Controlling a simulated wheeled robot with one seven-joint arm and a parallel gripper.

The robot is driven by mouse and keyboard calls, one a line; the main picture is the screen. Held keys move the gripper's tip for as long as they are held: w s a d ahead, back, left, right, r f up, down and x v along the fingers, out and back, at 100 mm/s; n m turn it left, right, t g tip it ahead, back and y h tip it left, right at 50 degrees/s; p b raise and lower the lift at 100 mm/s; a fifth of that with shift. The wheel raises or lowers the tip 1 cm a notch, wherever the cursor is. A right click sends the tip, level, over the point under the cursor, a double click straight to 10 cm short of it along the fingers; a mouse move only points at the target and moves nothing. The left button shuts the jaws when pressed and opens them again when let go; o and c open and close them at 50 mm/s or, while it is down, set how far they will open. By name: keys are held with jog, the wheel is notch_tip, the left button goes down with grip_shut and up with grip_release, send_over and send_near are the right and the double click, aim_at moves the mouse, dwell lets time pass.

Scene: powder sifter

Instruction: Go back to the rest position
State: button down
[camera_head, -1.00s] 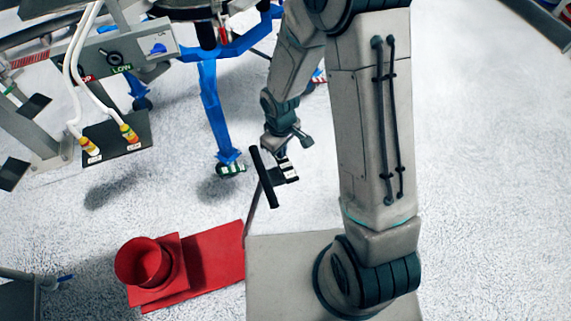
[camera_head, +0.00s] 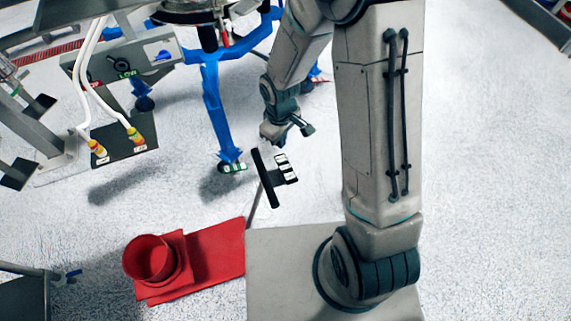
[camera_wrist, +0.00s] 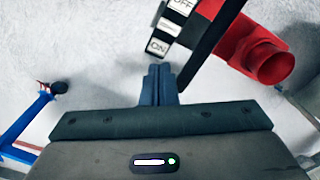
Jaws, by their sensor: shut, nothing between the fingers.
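My gripper (camera_wrist: 159,84) is shut and empty in the wrist view, its two dark blue fingers side by side. In the head view my gripper (camera_head: 274,136) hangs at the end of the bent arm, near the middle, pointing down. Close by is a black switch panel with white ON and OFF labels (camera_head: 287,169), which also shows in the wrist view (camera_wrist: 170,30) beyond the fingertips. A black bar (camera_head: 265,178) runs along its side. My gripper looks apart from both. The fingertips are hard to make out in the head view.
A red pedal-like block with a round cup (camera_head: 150,260) lies on the floor at lower left. The sifter's blue frame leg (camera_head: 214,105) stands left of my gripper. A grey control box (camera_head: 125,60) with white hoses is at upper left. Floor at right is clear.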

dwell(0.4)
jog(key=s+d+r+m+t, duration=0.1)
jog(key=s+d+r+m, duration=0.2)
jog(key=r, duration=0.5)
jog(key=s+d+r+m+t, duration=0.1)
jog(key=s+d+r+m, duration=0.2)
jog(key=s+d+r, duration=0.2)
jog(key=s+d+r+m+t, duration=0.1)
jog(key=s+d+r+m, duration=0.2)
jog(key=r, duration=0.7)
jog(key=shift+s+d+r, duration=0.35)
jog(key=shift+s+d, duration=0.05)
jog(key=shift+s, duration=0.45)
